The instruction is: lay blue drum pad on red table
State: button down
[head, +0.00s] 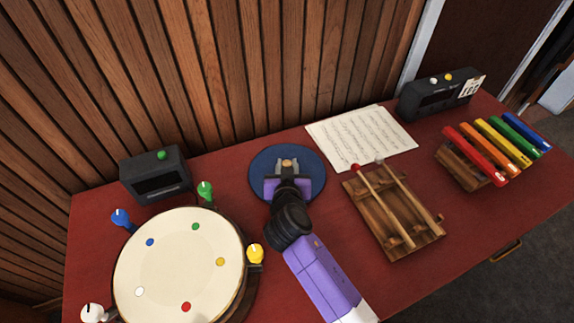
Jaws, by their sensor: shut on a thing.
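The blue drum pad (310,157) is a round dark blue disc at the middle of the red table (320,230), near its back edge. My gripper (287,168) is over the pad and shut on it, around a small tan piece at its centre. My purple and black arm reaches in from the lower right and hides the pad's near part. I cannot tell whether the pad touches the table or is held just above it.
A cream drum (180,265) with coloured knobs stands at left, with a black box (157,175) behind it. Sheet music (362,136), a wooden board with two mallets (392,212), a coloured xylophone (490,150) and another black box (437,95) are to the right. A slatted wall rises behind.

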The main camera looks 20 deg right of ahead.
jog(key=shift+f+b, duration=0.15)
jog(key=shift+b, duration=0.15)
jog(key=c, duration=1.1)
grip_release()
jog(key=shift+c, duration=0.2)
jog(key=shift+r+p, duration=0.2)
jog(key=shift+p, duration=0.1)
jog(key=v, duration=1.2)
jog(key=shift+b, duration=0.35)
